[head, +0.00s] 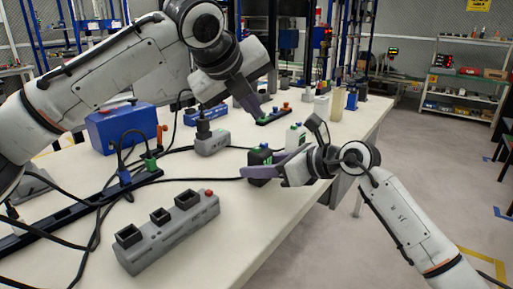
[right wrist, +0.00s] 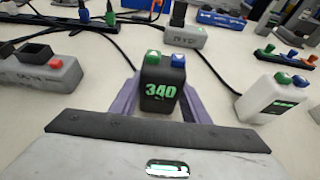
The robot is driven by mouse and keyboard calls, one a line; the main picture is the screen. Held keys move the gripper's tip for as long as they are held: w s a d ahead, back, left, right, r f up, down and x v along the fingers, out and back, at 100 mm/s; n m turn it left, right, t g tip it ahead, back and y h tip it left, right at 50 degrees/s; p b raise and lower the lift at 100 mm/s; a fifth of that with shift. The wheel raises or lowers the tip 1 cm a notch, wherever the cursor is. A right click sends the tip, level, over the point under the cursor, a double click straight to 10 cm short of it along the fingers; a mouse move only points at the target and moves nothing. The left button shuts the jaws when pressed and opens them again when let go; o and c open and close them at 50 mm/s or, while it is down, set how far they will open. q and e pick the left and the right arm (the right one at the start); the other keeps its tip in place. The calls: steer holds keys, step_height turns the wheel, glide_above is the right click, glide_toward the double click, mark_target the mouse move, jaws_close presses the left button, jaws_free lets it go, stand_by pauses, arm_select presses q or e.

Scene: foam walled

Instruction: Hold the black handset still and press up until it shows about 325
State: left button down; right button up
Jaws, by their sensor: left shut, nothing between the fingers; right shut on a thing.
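The black handset (head: 259,157) stands upright on the white table. My right gripper (head: 262,172) is shut on the handset, with one purple finger on each side in the right wrist view (right wrist: 160,100). My left gripper (head: 259,116) is shut and empty, above and behind the handset, apart from it.
A white handset (head: 296,136) with green and blue buttons stands beside the black one. A grey socket block (head: 212,143) and a larger grey socket strip (head: 165,238) lie to the left, with black cables. A blue box (head: 122,128) stands further back.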

stand_by(0.3)
steer(key=o, duration=1.2)
steer(key=shift+d, duration=0.1)
